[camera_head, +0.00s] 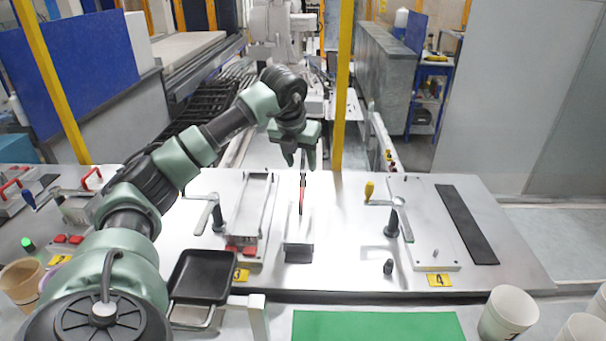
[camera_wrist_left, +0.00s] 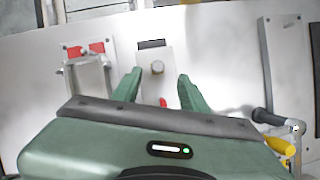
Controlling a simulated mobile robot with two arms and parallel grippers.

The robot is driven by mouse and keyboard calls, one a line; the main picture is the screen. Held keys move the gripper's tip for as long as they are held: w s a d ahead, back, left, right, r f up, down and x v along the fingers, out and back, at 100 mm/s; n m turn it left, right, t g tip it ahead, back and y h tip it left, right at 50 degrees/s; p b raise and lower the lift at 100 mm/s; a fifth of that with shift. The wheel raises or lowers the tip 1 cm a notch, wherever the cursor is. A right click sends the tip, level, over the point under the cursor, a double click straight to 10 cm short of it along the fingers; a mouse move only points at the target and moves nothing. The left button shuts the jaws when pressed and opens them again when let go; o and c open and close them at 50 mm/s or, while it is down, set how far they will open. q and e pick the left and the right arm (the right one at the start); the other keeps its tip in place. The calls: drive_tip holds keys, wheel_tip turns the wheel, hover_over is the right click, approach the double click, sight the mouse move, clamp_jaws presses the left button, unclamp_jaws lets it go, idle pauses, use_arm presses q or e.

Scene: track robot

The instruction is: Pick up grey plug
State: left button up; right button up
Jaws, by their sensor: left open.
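A thin red and black piece (camera_head: 302,195) shows just below the fingers in the head view. My right gripper is not in view.
A crank with a yellow handle (camera_head: 370,190) stands to the right, another crank (camera_head: 205,212) to the left. A small dark peg (camera_head: 388,266) is at the front right. A black tray (camera_head: 203,275) and a green mat (camera_head: 380,326) lie in front. A yellow post (camera_head: 342,90) rises behind.

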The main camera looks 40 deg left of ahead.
sight(303, 171)
use_arm(q)
drive_tip(key=x, duration=0.1)
drive_tip(key=p+x, duration=0.1)
drive_tip(key=x, duration=0.2)
drive_tip(key=shift+w+a, duration=0.2)
drive_tip(key=shift+a, duration=0.1)
drive_tip(key=shift+w+f, duration=0.1)
drive_tip(key=shift+f, duration=0.25)
drive_tip(key=shift+r, duration=0.1)
drive_tip(key=shift+c, duration=0.5)
clamp_jaws()
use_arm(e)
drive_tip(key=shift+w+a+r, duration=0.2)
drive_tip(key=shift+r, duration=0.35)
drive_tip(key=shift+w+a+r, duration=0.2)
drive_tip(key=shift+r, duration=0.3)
